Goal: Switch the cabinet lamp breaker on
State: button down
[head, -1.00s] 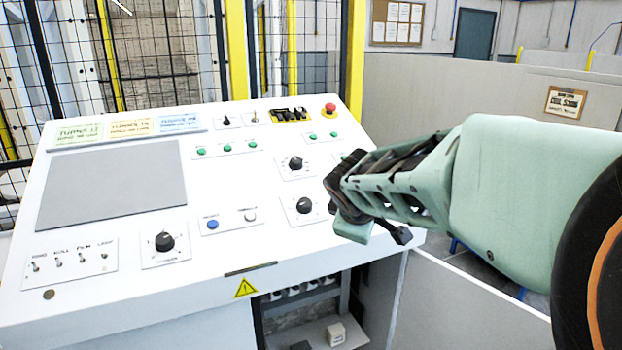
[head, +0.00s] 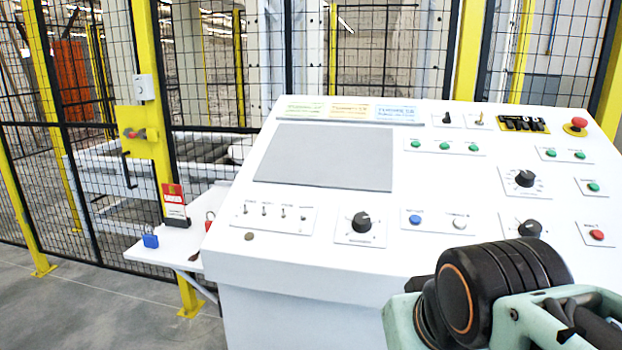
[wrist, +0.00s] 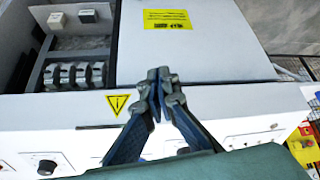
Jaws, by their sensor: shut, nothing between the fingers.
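My gripper (wrist: 158,78) is shut and empty in the wrist view, in front of the white console's front face. Left of it is an open bay (wrist: 60,50) in the cabinet under the console. In the head view, the console (head: 300,265) carries a row of small toggle switches (head: 275,213); my gripper is out of that view.
A yellow warning triangle (wrist: 118,103) is on the console front. A white panel with a yellow label (wrist: 167,19) is right of the bay. In the head view, a side shelf (head: 165,247) holds a blue padlock (head: 150,241) and a red card (head: 175,200). Mesh fencing stands behind.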

notch_tip(320, 180, down, 3)
jog(key=s+d+g, duration=0.1)
jog(key=s, duration=0.2)
notch_tip(320, 180, up, 25)
jog(key=m+p, duration=0.1)
jog(key=p, duration=2.3)
jog(key=shift+s+f, duration=0.15)
jog(key=shift+s, duration=0.05)
